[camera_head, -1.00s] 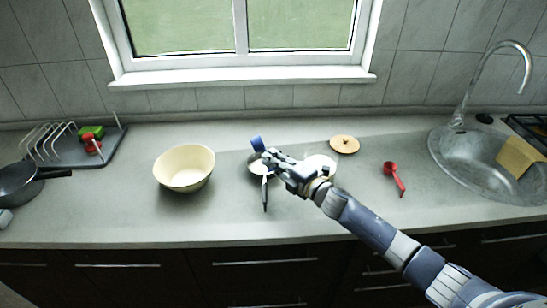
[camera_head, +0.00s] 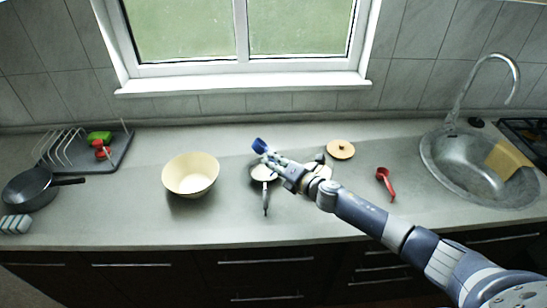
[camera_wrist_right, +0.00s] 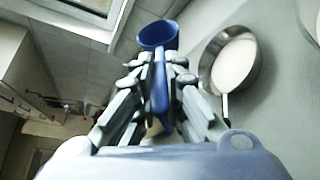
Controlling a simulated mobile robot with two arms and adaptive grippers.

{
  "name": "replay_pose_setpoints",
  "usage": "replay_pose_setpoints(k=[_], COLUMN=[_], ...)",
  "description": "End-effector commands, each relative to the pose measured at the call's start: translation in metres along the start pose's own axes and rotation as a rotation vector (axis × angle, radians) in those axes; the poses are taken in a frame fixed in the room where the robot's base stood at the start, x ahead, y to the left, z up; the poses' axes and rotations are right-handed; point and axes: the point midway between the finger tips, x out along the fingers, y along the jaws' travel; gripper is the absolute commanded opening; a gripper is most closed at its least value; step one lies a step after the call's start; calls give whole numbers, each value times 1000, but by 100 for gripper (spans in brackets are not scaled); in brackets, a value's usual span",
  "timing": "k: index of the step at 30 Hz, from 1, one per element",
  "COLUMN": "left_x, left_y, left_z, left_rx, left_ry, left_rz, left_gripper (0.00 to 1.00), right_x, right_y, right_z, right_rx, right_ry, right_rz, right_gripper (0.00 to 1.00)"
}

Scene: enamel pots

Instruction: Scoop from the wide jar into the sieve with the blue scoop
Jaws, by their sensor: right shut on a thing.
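My right gripper (camera_head: 283,167) is shut on the handle of the blue scoop (camera_head: 259,146). The scoop's bowl points away from the fingers; in the wrist view the scoop (camera_wrist_right: 158,36) shows blue, and I cannot make out any contents. Just below it in the head view is the sieve (camera_head: 262,172), a small round vessel with a long handle toward the counter front. In the wrist view the sieve (camera_wrist_right: 234,66) has a metal wall and a pale inside. A white round thing, likely the wide jar (camera_head: 323,171), is mostly hidden behind my right gripper. My left gripper is not in view.
A cream bowl (camera_head: 190,174) stands left of the sieve. A round wooden lid (camera_head: 340,149) and a red scoop (camera_head: 385,183) lie to the right, before the sink (camera_head: 455,170). A dish rack (camera_head: 70,150) and dark pan (camera_head: 35,188) are far left. The front counter is clear.

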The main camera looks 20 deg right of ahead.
Motion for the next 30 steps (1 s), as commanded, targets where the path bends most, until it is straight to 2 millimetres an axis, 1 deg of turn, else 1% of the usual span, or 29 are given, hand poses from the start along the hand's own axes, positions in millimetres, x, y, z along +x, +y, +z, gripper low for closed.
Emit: replay_pose_setpoints(k=[1, 11, 15, 23, 30], left_x=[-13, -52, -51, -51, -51], left_y=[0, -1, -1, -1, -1], left_z=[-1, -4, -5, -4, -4], left_rx=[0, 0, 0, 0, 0], left_ry=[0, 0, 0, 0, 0], left_rz=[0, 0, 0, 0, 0], left_gripper=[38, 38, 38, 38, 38], right_x=[-2, -4, -4, -4, -6], right_y=[8, 17, 18, 21, 31], right_z=[4, 10, 10, 12, 18], right_rx=[-26, -204, -275, -341, -510], right_ry=[1, -3, -5, -8, -11], right_rz=[-10, -83, -108, -133, -200], right_gripper=[0, 0, 0, 0, 0])
